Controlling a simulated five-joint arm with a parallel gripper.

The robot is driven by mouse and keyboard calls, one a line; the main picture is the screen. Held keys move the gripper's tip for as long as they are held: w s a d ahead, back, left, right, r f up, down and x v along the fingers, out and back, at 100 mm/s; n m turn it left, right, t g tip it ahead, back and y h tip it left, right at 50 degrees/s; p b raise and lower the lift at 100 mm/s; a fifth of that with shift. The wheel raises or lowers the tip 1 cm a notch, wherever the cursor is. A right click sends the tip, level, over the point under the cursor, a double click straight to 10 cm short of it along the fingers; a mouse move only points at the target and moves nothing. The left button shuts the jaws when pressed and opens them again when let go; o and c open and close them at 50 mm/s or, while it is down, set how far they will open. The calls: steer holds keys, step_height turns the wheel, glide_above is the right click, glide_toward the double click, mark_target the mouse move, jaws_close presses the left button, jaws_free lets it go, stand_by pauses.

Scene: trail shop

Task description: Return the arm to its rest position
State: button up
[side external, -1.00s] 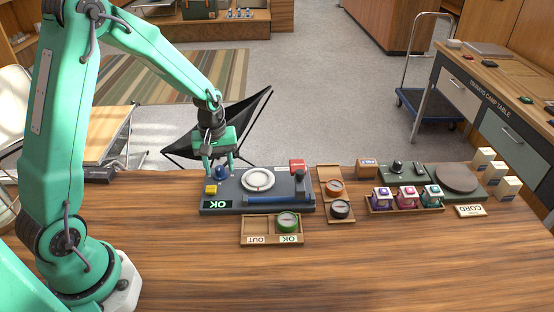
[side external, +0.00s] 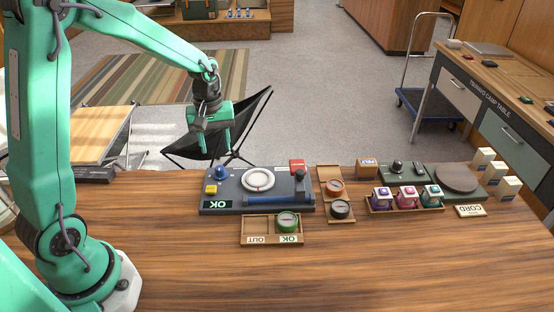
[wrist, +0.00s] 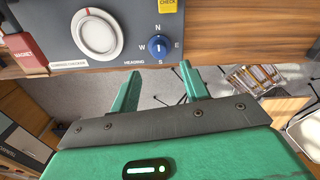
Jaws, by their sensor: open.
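My gripper (side external: 217,145) is green, open and empty. In the side external view it hangs in the air above and behind the left part of the dark compass checker (side external: 235,198), clear of it. In the wrist view my gripper's two fingers (wrist: 160,82) point toward the checker's edge with nothing between them. The checker carries a white round dial (side external: 258,179), a blue heading knob (side external: 221,173), a yellow check button (side external: 210,188) and a red magnet block (side external: 297,166). Its small screen (side external: 217,204) reads OK.
A wooden OK/OUT tray (side external: 256,222) holds a green compass (side external: 287,221) in its OK side. Another tray (side external: 329,172) holds two compasses. Lanterns (side external: 406,197), a felt box (side external: 367,168) and white boxes (side external: 495,174) stand right. The tabletop's front (side external: 330,275) is clear.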

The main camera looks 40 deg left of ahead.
steer(key=shift+r, duration=0.3)
steer(key=shift+s+d+r, duration=0.15)
steer(key=shift+r, duration=0.05)
steer(key=s+d+r+m+t, duration=0.2)
steer(key=s+d+r+m, duration=0.2)
steer(key=s, duration=0.4)
steer(key=s+d+r+m+t, duration=0.3)
steer(key=s+r+m, duration=0.3)
steer(key=s+r, duration=0.3)
steer(key=shift+s+d+m, duration=0.15)
steer(key=shift+d+m, duration=0.25)
steer(key=shift+d, duration=0.2)
stand_by(0.6)
